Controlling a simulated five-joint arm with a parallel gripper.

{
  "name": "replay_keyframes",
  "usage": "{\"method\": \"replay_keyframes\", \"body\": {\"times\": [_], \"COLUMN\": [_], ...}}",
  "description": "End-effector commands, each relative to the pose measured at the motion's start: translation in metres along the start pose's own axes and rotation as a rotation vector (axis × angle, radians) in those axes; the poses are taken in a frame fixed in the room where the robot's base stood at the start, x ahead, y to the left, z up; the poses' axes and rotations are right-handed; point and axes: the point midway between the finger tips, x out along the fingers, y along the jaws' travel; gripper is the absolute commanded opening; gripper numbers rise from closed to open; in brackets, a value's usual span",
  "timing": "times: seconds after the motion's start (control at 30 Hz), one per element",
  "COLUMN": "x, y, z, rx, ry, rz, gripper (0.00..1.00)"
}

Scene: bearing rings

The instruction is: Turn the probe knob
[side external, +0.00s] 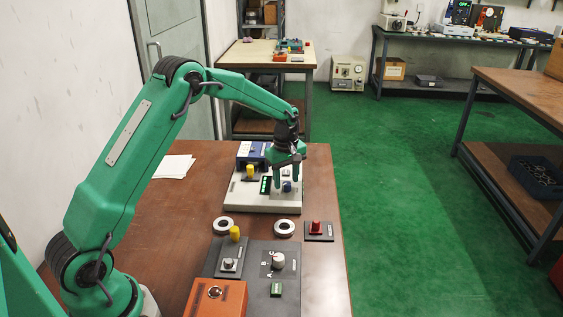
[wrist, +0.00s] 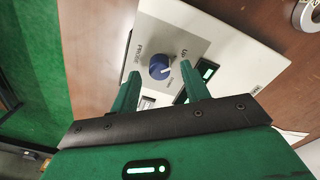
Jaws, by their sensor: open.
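The probe knob is a blue round knob (wrist: 160,66) with a white pointer mark, on a light panel (wrist: 225,50) with the word PROBE beside it in the wrist view. In the side view the blue knob (side external: 287,187) is on the right part of a pale instrument (side external: 240,203) at the table's far end. My gripper (side external: 286,180) points down over it, fingers apart. In the wrist view my gripper (wrist: 163,74) is open and empty, with one finger on each side of the knob in the picture. I cannot tell whether either finger touches it.
A green-lit display (side external: 265,186) and yellow part (side external: 249,172) are left of the knob. Two bearing rings, left (side external: 223,225) and right (side external: 285,228), lie in front. A red button box (side external: 317,230), white selector knob (side external: 278,260) and orange box (side external: 216,298) are nearer.

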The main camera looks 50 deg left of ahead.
Motion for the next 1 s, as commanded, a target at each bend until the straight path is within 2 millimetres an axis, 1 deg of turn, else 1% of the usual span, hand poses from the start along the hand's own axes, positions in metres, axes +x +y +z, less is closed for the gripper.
{"method": "replay_keyframes", "body": {"times": [0.03,0.13,0.43,0.57,0.6,0.67,1.0], "x": [0.0041,0.0079,0.0091,0.0090,0.0090,0.0089,0.0087], "y": [-0.0003,-0.0004,-0.0003,-0.0002,-0.0002,-0.0003,-0.0003], "z": [0.0003,0.0004,0.0003,0.0003,0.0003,0.0002,0.0002], "rx": [0.000,0.000,0.000,0.000,0.000,0.000,0.027], "ry": [-0.001,-0.001,0.000,0.000,0.000,0.000,0.000], "rz": [-0.002,-0.001,0.000,0.000,0.000,0.000,-0.001], "gripper": [0.46,0.46,0.46,0.21,0.13,0.01,0.02]}}
